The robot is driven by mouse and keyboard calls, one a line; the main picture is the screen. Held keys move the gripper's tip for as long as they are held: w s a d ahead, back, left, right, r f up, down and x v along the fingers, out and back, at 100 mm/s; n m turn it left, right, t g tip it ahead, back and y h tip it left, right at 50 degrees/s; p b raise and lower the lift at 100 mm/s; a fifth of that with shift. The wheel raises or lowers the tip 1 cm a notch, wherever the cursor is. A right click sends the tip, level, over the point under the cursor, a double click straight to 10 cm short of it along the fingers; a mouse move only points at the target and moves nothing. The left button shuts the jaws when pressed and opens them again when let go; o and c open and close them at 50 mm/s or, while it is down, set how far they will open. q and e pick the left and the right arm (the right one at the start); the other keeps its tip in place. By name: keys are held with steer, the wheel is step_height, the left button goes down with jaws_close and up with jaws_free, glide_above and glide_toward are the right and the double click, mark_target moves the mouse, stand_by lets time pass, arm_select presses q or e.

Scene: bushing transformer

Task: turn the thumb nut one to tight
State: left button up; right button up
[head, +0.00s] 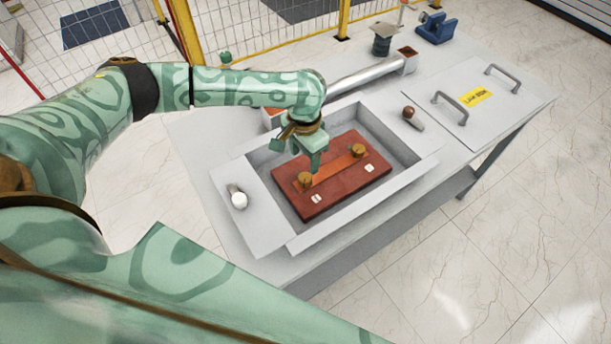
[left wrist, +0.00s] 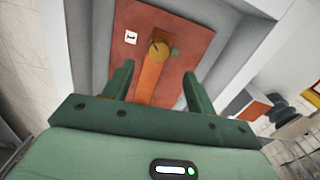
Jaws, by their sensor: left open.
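A red-brown board (head: 340,192) lies in a grey recessed tank (head: 400,165). A copper bar (head: 331,167) runs across it between two brass thumb nuts, a near-left nut (head: 305,180) and a far-right nut (head: 357,151). My left gripper (head: 314,165) points down above the bar, close to the near-left nut. In the left wrist view its fingers (left wrist: 157,75) are apart and empty, with the bar (left wrist: 150,80) and one nut (left wrist: 158,48) beyond them. The other nut is hidden there. My right gripper is not seen.
A white-knobbed lever (head: 238,199) and a brown-knobbed one (head: 409,113) flank the tank, whose raised walls surround the board. A lid with two handles and a yellow label (head: 477,97) lies at right.

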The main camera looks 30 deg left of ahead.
mark_target(305, 177)
arm_select(q)
step_height(305, 177, down, 7)
steer(key=shift+f+b, duration=0.15)
steer(key=shift+b, duration=0.8)
steer(key=shift+f, duration=0.45)
